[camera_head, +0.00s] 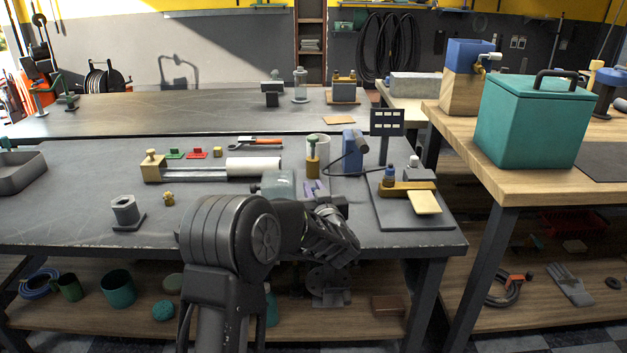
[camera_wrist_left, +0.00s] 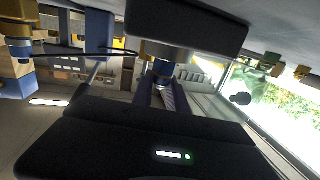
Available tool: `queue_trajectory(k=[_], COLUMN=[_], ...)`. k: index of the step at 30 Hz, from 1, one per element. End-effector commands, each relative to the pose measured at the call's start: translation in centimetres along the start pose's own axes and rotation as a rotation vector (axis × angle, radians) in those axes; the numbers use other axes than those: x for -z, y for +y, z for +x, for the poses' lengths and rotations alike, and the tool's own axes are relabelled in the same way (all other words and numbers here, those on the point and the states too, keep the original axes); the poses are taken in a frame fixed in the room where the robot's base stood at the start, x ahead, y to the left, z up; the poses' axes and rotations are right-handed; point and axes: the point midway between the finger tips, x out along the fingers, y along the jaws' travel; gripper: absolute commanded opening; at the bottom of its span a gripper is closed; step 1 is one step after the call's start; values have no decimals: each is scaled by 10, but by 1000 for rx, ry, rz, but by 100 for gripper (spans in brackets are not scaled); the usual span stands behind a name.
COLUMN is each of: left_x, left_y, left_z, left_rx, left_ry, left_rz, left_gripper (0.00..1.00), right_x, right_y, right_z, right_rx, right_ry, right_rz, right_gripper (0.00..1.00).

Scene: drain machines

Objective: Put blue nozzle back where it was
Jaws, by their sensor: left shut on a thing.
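My left gripper (camera_head: 322,200) is over the front of the grey workbench, partly hidden by my own arm. A small purple-blue piece, apparently the blue nozzle (camera_head: 314,187), shows at its jaws. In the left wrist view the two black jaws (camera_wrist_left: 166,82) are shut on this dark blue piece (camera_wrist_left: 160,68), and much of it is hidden. A grey plate (camera_head: 400,214) lies to the right of the gripper, bearing a brass-coloured fixture (camera_head: 408,188) with a dark blue part (camera_head: 389,173) on top. My right gripper is not in view.
A white roller (camera_head: 253,167) lies to the left. A teal box (camera_head: 535,122) sits on the right-hand table.

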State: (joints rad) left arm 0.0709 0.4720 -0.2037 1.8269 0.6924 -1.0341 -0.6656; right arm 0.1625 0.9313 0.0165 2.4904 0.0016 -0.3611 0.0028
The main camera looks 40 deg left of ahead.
Motion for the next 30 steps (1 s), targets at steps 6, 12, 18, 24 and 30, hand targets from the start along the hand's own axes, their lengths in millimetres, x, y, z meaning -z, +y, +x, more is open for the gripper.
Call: queue_trajectory(k=[6,12,18,24,30], left_x=[-18,-17,-22,-20,-20], left_y=[0,0,0,0,0], left_z=[0,0,1,1,1], left_rx=[-1,-1,-1,-1,-1], left_ry=[0,0,0,0,0], left_rz=[-1,-1,-1,-1,-1], left_gripper=[0,0,0,35,41], right_x=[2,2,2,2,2], right_y=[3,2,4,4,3], right_z=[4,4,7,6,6], right_rx=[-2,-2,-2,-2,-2], right_ry=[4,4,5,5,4], right_rz=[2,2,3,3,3], right_gripper=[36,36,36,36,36])
